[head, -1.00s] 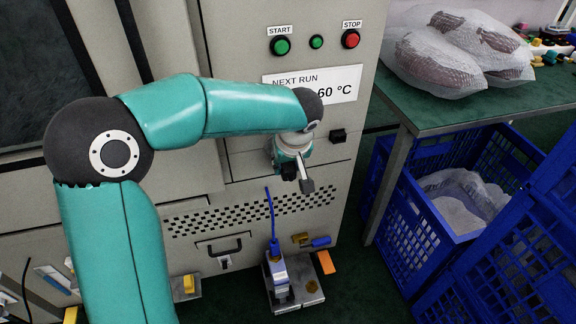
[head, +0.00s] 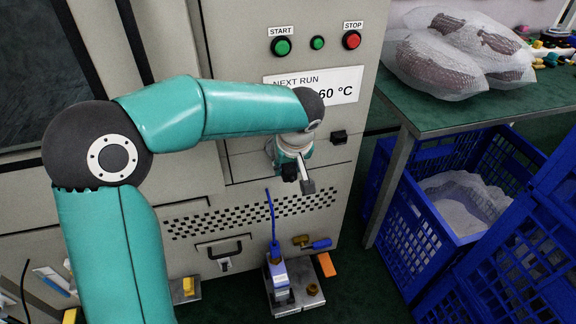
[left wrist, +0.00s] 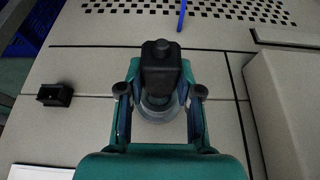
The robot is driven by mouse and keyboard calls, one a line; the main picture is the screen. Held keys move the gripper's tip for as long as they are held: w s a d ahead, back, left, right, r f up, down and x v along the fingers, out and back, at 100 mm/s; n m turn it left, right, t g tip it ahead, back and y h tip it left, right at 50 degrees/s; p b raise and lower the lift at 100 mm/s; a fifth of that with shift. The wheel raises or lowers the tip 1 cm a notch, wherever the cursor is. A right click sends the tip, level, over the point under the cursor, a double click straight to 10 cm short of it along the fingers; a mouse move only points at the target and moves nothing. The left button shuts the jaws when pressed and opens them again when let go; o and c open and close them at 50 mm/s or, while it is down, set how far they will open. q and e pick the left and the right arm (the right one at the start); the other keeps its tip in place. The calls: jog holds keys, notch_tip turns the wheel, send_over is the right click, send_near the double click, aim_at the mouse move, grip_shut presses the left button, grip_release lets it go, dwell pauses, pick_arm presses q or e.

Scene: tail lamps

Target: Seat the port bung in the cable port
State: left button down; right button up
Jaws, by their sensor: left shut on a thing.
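My left gripper (head: 298,181) is at the front of the pale machine, below the temperature label. In the left wrist view the left gripper (left wrist: 160,93) has a finger on each side of a black stepped block, which looks like the port bung (left wrist: 161,68), and is shut on it. A grey round ring, probably the cable port (left wrist: 158,111), shows partly behind the bung, at the machine's face. The bung and fingers hide most of it. I cannot tell whether the bung is inside the ring or just in front. My right gripper is out of view.
A black square fitting (head: 338,137) sticks out of the panel beside the gripper. A green table (head: 440,112) and blue crates (head: 408,215) stand at right.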

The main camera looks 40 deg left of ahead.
pick_arm(q)
jog(key=shift+w+a, duration=0.15)
jog(key=shift+w+a, duration=0.85)
jog(key=shift+a, duration=0.15)
dwell(1.2)
jog(key=shift+w+a, duration=0.15)
jog(key=shift+a, duration=0.05)
dwell(0.4)
jog(key=c, duration=0.7)
grip_release()
jog(key=v, duration=1.2)
jog(key=shift+w, duration=0.1)
